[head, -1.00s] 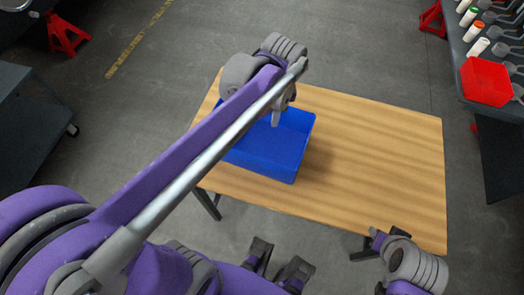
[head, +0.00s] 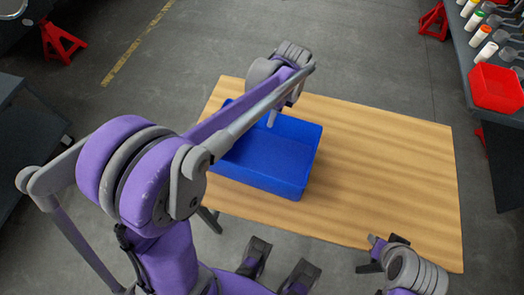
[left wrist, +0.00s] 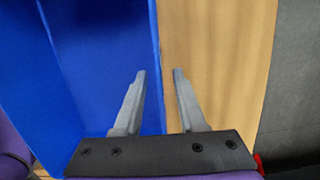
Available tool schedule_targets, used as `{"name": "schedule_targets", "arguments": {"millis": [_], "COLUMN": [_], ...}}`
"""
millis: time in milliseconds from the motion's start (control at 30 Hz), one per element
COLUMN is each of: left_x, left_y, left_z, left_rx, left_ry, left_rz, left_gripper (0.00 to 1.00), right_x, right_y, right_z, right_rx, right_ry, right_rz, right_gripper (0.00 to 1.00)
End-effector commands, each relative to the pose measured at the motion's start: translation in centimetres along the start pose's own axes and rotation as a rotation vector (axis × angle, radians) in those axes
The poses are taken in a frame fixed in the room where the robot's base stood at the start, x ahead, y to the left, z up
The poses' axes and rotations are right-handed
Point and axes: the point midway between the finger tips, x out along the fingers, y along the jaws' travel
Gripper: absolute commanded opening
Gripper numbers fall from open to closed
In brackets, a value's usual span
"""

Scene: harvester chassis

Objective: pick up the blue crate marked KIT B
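The blue crate (head: 262,165) stands open-topped on the left part of the wooden table (head: 390,165). No KIT B marking is visible on the faces I see. My left gripper (head: 272,118) is at the crate's far side, partly hidden by its own arm. In the left wrist view, my left gripper (left wrist: 158,75) is open, its two fingers on either side of the crate's wall (left wrist: 154,45); contact cannot be told. My right gripper (head: 383,254) is at the table's near right edge, away from the crate; its finger opening is unclear.
The table is bare right of the crate. A dark workbench (head: 470,45) with a red bin (head: 495,88) and several bottles stands at the right. Red stands (head: 62,42) are on the floor at the back. A dark cart (head: 30,140) is at the left.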

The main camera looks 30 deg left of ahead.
Motion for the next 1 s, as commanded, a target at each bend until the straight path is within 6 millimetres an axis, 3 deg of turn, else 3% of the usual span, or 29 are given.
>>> {"name": "schedule_targets", "arguments": {"millis": [200,433,467,667,1000], "left_x": [2.6,2.7,2.7,2.7,2.7], "left_y": [0.0,0.0,0.0,0.0,0.0], "left_z": [0.1,0.1,0.1,0.1,0.1], "left_rx": [0.000,0.000,0.000,0.000,0.000], "left_ry": [0.000,0.000,0.000,0.000,0.000], "left_rz": [0.000,0.000,0.000,0.000,0.000], "left_gripper": [0.40,0.40,0.38,0.02,0.00], "right_x": [0.3,0.3,0.3,0.3,0.3], "right_y": [0.0,0.0,0.0,0.0,0.0], "right_z": [0.2,0.2,0.2,0.2,0.2], "right_rx": [0.000,0.000,0.000,0.000,0.000], "right_ry": [-0.001,-0.001,-0.001,-0.001,-0.001], "right_rz": [0.000,0.000,0.000,0.000,0.000], "right_gripper": [0.35,0.35,0.35,0.35,0.35]}}
